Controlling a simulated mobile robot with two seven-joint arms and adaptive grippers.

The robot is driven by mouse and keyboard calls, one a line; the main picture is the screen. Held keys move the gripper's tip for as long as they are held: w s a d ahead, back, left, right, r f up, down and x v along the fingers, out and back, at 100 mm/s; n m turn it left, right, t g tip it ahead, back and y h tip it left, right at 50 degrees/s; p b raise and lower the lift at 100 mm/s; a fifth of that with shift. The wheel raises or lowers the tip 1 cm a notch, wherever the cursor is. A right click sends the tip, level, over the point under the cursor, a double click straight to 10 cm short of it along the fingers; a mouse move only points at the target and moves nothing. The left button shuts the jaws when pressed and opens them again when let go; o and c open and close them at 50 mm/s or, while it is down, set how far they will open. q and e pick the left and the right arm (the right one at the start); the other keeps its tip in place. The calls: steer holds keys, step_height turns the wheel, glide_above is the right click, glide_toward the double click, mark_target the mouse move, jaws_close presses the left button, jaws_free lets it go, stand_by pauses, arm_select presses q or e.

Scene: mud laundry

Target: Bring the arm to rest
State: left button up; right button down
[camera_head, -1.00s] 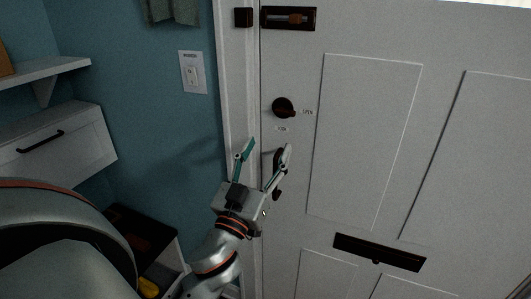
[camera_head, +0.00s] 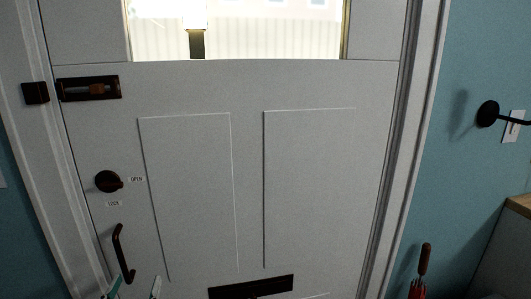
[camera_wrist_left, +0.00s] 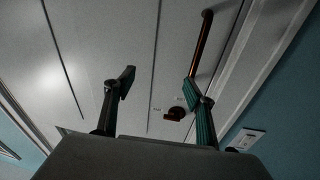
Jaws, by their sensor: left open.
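My left gripper (camera_head: 134,288) shows only by its fingertips at the bottom edge of the head view, just below the door handle. In the left wrist view its two fingers (camera_wrist_left: 163,92) are spread apart with nothing between them. The dark curved door handle (camera_head: 123,254) stands on the white door (camera_head: 250,185). In the left wrist view the handle (camera_wrist_left: 204,40) runs up behind the right finger; I cannot tell whether they touch. My right gripper is in neither view.
A bolt (camera_head: 88,88) is higher up. A mail slot (camera_head: 251,287) is low on the door. A wall hook (camera_head: 488,113) and a red umbrella (camera_head: 421,272) are at the right.

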arm_select(q)
steer(key=s+d+f+m+g+h, duration=0.1)
steer(key=s+f, duration=0.4)
steer(key=f, duration=0.5)
steer(key=s+d+f+m+g+h, duration=0.2)
steer(key=s+d+f+g, duration=0.2)
steer(key=f, duration=0.7)
steer(key=s+d+f+m+g+h, duration=0.1)
steer(key=s+d+f+g, duration=0.2)
steer(key=s+f, duration=0.3)
step_height(320, 180, down, 4)
steer(key=shift+s+d+f+m+h, duration=0.2)
steer(key=shift+s+d+m+h, duration=0.1)
steer(key=shift+d, duration=0.55)
